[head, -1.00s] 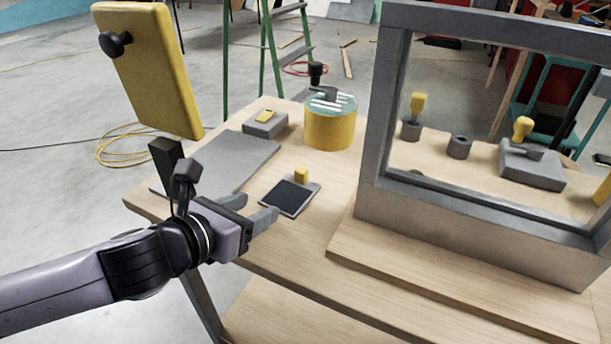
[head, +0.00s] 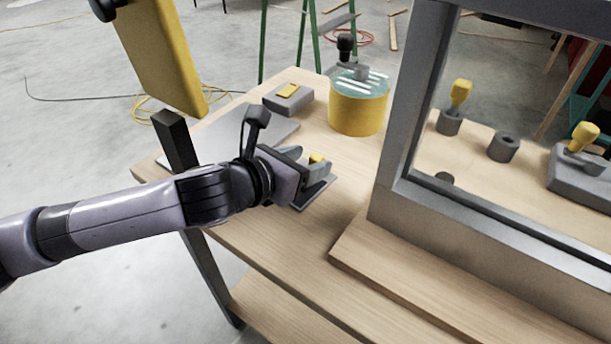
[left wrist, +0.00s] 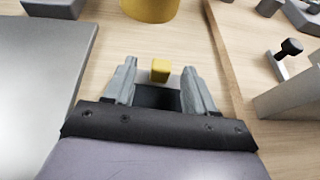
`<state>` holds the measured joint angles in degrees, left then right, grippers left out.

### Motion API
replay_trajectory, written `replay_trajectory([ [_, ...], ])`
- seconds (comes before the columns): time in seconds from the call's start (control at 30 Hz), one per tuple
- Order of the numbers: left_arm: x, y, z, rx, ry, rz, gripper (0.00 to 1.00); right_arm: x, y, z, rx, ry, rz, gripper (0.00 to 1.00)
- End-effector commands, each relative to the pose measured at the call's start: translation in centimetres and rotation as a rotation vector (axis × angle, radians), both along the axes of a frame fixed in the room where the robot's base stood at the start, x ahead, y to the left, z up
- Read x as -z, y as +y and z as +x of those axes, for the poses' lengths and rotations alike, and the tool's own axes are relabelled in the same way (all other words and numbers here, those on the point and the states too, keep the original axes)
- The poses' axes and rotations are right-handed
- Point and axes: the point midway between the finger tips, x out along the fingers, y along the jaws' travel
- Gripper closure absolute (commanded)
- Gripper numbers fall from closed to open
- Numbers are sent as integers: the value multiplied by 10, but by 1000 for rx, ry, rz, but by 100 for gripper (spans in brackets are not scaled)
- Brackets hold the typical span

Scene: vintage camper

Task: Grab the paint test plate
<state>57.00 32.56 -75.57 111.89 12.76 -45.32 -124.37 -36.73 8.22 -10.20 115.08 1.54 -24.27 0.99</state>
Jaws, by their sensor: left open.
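The paint test plate (head: 318,192) is a small dark panel with a grey border and a yellow block handle (head: 316,159) at its far end. It lies flat on the wooden table. In the left wrist view the yellow handle (left wrist: 160,70) stands just ahead of and between the fingertips, and part of the dark panel (left wrist: 157,97) shows between the fingers. My left gripper (head: 306,160) is open and low over the plate, hiding much of it in the head view. I cannot tell whether the fingers touch it. My right gripper is not in view.
A grey sheet (head: 225,133) lies left of the plate. A yellow canister (head: 357,105) and a grey block with a yellow top (head: 288,98) stand behind. A grey frame (head: 410,120) rises at right. A yellow upright panel (head: 160,55) stands at far left.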

Motion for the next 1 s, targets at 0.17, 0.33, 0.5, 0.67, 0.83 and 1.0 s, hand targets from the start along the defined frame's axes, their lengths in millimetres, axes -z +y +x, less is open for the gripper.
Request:
replay_trajectory([
  [0.17, 8, -16, 17, 0, 2, -1, 45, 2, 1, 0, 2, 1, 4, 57],
  [0.33, 12, -22, 25, -1, 2, -1, 45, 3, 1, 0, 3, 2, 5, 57],
  [0.5, 13, -23, 26, 1, 2, 0, 45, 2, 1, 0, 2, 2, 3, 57],
  [0.67, 13, -23, 26, 0, 1, 0, 64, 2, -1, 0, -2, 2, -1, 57],
  [0.83, 13, -22, 26, 0, 1, 0, 100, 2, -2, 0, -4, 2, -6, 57],
  [1.0, 12, -22, 26, 0, 0, 0, 100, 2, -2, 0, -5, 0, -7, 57],
])
